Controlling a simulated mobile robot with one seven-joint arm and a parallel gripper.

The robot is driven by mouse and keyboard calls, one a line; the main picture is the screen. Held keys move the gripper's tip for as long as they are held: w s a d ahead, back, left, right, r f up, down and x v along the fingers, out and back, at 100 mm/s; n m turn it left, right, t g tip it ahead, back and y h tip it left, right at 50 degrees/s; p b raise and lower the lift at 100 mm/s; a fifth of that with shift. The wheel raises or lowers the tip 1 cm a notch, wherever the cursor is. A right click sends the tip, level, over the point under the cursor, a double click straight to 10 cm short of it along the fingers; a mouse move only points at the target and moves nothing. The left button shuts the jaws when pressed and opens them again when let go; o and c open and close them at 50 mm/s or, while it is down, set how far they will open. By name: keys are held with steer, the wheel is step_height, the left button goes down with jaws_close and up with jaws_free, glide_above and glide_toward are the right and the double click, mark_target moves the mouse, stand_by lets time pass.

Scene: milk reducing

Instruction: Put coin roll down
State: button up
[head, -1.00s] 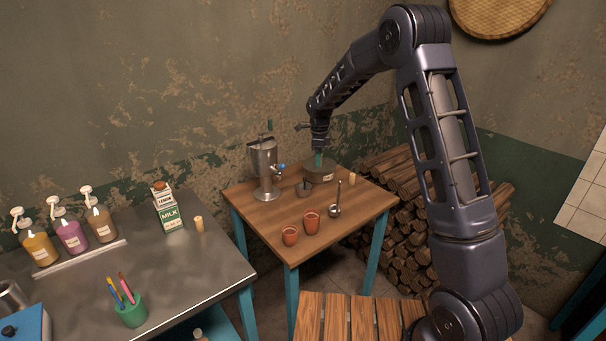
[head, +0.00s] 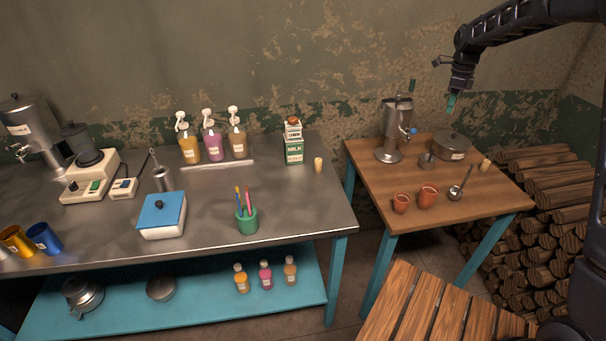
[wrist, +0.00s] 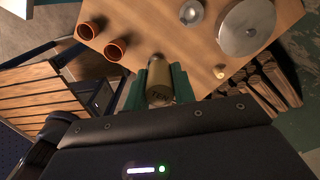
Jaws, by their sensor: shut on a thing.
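My gripper shows in the head view (head: 451,103) above the wooden side table (head: 385,190), over the lidded metal pot (head: 453,146). In the wrist view, its green fingers (wrist: 158,88) are shut on a tan-brown cylinder with dark lettering, which I take to be the coin roll (wrist: 158,80). It is held above the side table. The lettering is too small to read. In the head view the held roll is too small to make out.
On the side table are a metal dispenser (head: 393,130), two terracotta cups (head: 428,197), a ladle (head: 459,188) and a small tan cylinder (head: 485,165). The metal counter (head: 300,210) holds a milk carton (head: 293,145) and has bare room at its front. Firewood (head: 545,195) lies at right.

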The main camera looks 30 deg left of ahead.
steer(key=s+a+n, duration=0.3)
steer(key=s+a, duration=1.1)
steer(key=a, duration=0.4)
steer(key=n, duration=0.4)
glide_above(313, 190)
step_height(313, 190, down, 20)
steer(key=shift+w+f, duration=0.1)
steer(key=shift+f, duration=2.5)
steer(key=shift+f, duration=0.1)
steer(key=o, duration=1)
steer(key=shift+o, duration=0.2)
step_height(313, 190, up, 12)
